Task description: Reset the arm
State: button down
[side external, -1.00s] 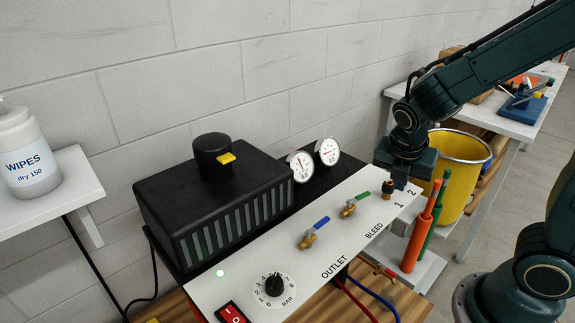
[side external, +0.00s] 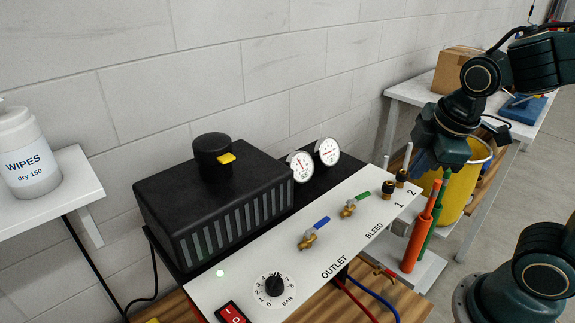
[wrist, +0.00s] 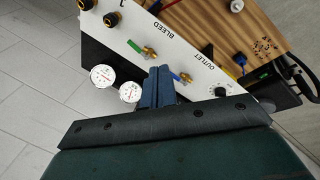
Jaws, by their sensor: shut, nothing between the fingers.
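My gripper shows in the wrist view (wrist: 158,72) with its two blue-grey fingers together and nothing between them. In the side view the gripper body hangs above and right of the panel's far end; its fingertips are hard to make out there. The white control panel (side external: 262,262) carries a blue-handled OUTLET valve (side external: 314,234), a green-handled BLEED valve (side external: 355,204), a BAR knob (side external: 274,286) and a red switch (side external: 233,314). Two dark-and-brass fittings, 1 (side external: 388,189) and 2 (side external: 401,177), stand clear of my gripper.
Orange (side external: 419,240) and green (side external: 431,222) upright cylinders stand close below my gripper, with a yellow bucket (side external: 460,195) behind. A black ribbed box (side external: 215,205) and two gauges (side external: 314,158) sit behind the panel. A cardboard box (side external: 455,70) stands on the back table. A wipes tub (side external: 30,160) is left.

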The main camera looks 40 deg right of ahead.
jog(key=s+a+r+m+t+y, duration=0.1)
jog(key=s+a+r+m+t, duration=0.1)
jog(key=m, duration=0.7)
jog(key=shift+s+a+r+y, duration=0.3)
jog(key=shift+s+a+r, duration=0.2)
jog(key=shift+s+r, duration=1.05)
jog(key=c, duration=1.4)
grip_release()
jog(key=shift+s+f, duration=0.1)
jog(key=shift+f, duration=0.05)
jog(key=shift+c, duration=0.2)
jog(key=m+g, duration=0.6)
jog(key=m, duration=1.5)
send_over(364, 194)
notch_tip(364, 194, down, 8)
jog(key=shift+f, duration=0.1)
notch_tip(364, 194, down, 14)
jog(key=shift+r, duration=0.25)
